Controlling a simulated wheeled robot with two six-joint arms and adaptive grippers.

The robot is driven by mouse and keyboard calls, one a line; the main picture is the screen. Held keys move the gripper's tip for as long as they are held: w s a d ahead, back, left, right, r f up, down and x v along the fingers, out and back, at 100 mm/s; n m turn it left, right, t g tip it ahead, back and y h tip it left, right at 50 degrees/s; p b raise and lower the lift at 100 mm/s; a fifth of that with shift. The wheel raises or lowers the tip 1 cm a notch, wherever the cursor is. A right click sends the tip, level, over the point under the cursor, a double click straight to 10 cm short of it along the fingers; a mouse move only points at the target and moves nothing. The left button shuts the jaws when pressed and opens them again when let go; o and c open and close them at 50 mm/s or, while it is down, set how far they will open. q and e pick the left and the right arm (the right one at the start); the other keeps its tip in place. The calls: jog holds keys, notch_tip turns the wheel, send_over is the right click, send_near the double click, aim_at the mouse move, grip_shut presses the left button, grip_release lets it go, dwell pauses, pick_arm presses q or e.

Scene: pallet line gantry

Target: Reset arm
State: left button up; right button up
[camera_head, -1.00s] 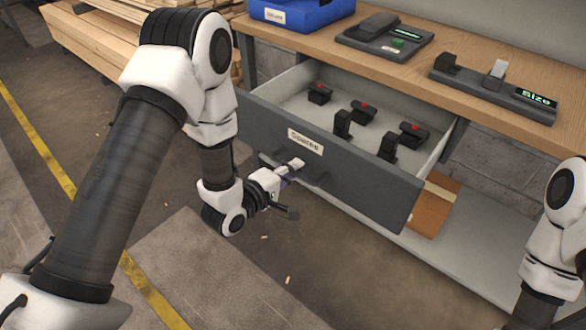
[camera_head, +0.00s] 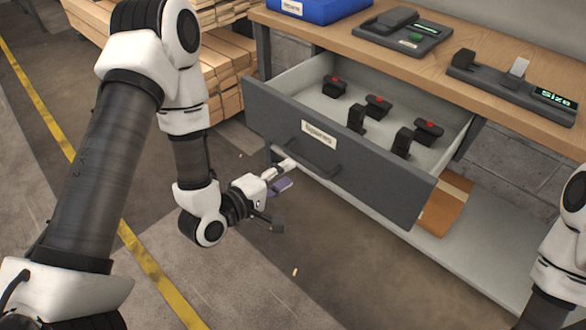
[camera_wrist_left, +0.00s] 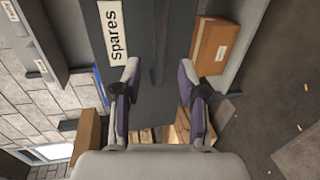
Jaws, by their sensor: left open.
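My left gripper (camera_head: 284,206) is open and empty, in front of and below the open drawer (camera_head: 270,118) labelled "Spares". In the left wrist view the two fingers of the left gripper (camera_wrist_left: 157,85) stand wide apart, with the grey drawer front (camera_wrist_left: 150,20) and its handle beyond them. The gripper is apart from the drawer handle (camera_head: 318,170). My right arm shows at the right edge of the head view; its gripper is out of the picture.
Several black parts with red tops (camera_head: 376,102) lie in the drawer. A workbench (camera_head: 480,45) above carries a blue bin (camera_head: 320,8) and two black devices. A cardboard box (camera_head: 447,203) sits on the lower shelf. Stacked timber (camera_head: 222,72) stands behind my left arm.

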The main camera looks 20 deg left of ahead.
dwell(0.4)
pick_arm(q)
jog(key=s+f+m+g+y, duration=0.1)
jog(key=s+f+m+g, duration=0.15)
jog(key=s+f, duration=0.4)
jog(key=s+f+m+g+y, duration=0.1)
jog(key=s+f+g, duration=0.25)
jog(key=f, duration=0.65)
jog(key=s+a+f+m+g+y, duration=0.25)
jog(key=s+m+g, duration=0.2)
jog(key=s, duration=0.25)
jog(key=s+a+f+m+g+y, duration=0.1)
jog(key=s+f+m+g, duration=0.3)
jog(key=s+m, duration=0.25)
notch_tip(320, 180, up, 21)
jog(key=p, duration=2.1)
jog(key=shift+s+f+n, duration=0.15)
jog(key=shift+s+n, duration=0.1)
jog(key=shift+n, duration=0.2)
